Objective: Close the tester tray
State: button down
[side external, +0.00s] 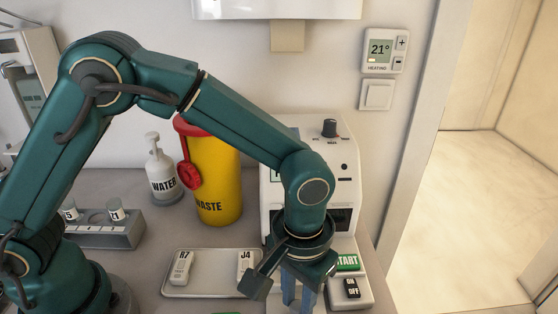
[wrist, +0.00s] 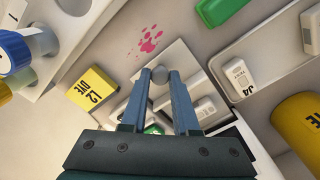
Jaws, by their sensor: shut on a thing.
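The white tester (side external: 345,150) stands against the wall, with a dark opening low in its front, partly hidden by my arm. In the wrist view, the pale tester tray (wrist: 182,58) sticks out, with a round grey knob (wrist: 159,75) at its outer end. A white piece (wrist: 205,108) shows over the tray beside my right finger; I cannot tell exactly how it sits. My gripper (wrist: 160,80) is shut on the knob, one blue finger on each side. In the side view, my gripper (side external: 298,295) is low in front of the tester and hides the tray.
A shallow tray (side external: 208,290) holding cassettes R7 (side external: 181,268) and J4 (side external: 246,265) lies left of my gripper. The green START button (side external: 347,262) and ON/OFF switch (side external: 351,288) are close on the right. A yellow waste bin (side external: 215,180) stands behind. A yellow box (wrist: 92,88) lies nearby.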

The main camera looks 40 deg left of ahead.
jog(key=w+a, duration=0.7)
jog(key=shift+w+a, duration=0.2)
jog(key=c, duration=0.7)
grip_release()
jog(key=shift+o, duration=0.2)
jog(key=shift+d+r, duration=0.1)
notch_tip(320, 180, up, 5)
jog(key=shift+r, duration=0.1)
